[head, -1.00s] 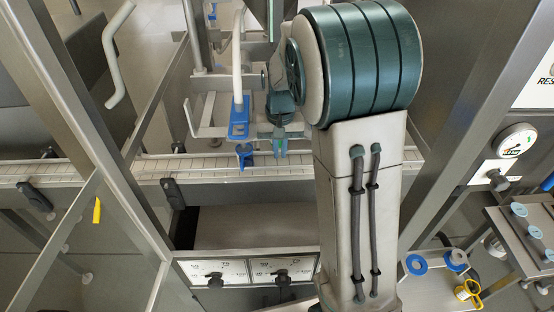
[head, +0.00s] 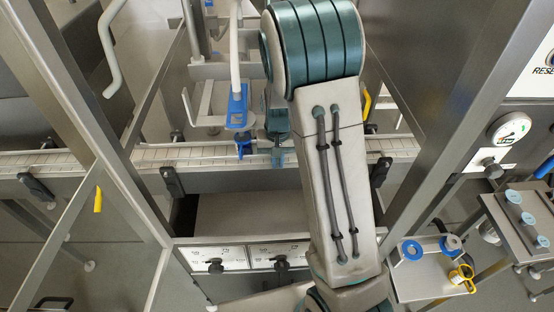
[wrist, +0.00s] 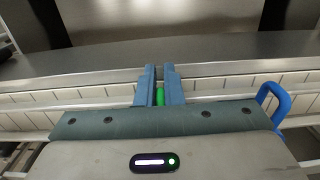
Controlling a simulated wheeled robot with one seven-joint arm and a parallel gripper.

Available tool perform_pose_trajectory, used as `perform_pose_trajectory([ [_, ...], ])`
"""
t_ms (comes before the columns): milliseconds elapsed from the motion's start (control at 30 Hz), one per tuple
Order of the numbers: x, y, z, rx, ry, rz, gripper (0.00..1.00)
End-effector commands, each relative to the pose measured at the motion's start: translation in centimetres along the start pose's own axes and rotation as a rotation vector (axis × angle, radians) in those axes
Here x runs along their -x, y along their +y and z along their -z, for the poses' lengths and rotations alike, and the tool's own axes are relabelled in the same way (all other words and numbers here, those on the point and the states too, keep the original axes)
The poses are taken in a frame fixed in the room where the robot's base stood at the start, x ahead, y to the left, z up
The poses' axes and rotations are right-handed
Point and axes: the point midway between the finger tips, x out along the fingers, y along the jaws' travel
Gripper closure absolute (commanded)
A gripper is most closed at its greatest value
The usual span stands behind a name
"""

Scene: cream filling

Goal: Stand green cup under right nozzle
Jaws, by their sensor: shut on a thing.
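My gripper (head: 278,158) hangs over the near side of the white-slatted conveyor (head: 150,157). In the wrist view its two blue-grey fingers (wrist: 159,88) are shut on the green cup (wrist: 160,97). Only a small green part of the cup shows between them, and I cannot make it out in the head view. A white pipe with a blue bracket (head: 237,107) hangs just left of my gripper, with a blue fork (head: 243,145) below it. I cannot make out the right nozzle; my arm covers the area to the right.
A steel ledge with two dials (head: 215,258) lies in front of the conveyor. Slanted steel frame posts (head: 100,120) stand on both sides. A tray with blue rings (head: 412,250) and a yellow-handled item is at lower right. A blue loop (wrist: 275,100) stands beside my gripper in the wrist view.

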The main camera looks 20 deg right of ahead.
Motion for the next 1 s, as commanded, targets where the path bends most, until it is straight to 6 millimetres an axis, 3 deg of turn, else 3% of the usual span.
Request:
perform_pose_trajectory([
  [33,-0.4,0.0,0.0,0.0,0.0,0.0,1.0],
  [100,-0.1,0.0,0.0,0.0,0.0,0.0,0.73],
  [133,-0.1,0.0,0.0,0.0,0.0,0.0,0.71],
  [567,0.9,0.0,0.1,0.0,0.003,0.001,0.71],
  [1000,9.7,0.0,0.1,0.0,0.004,0.001,0.71],
])
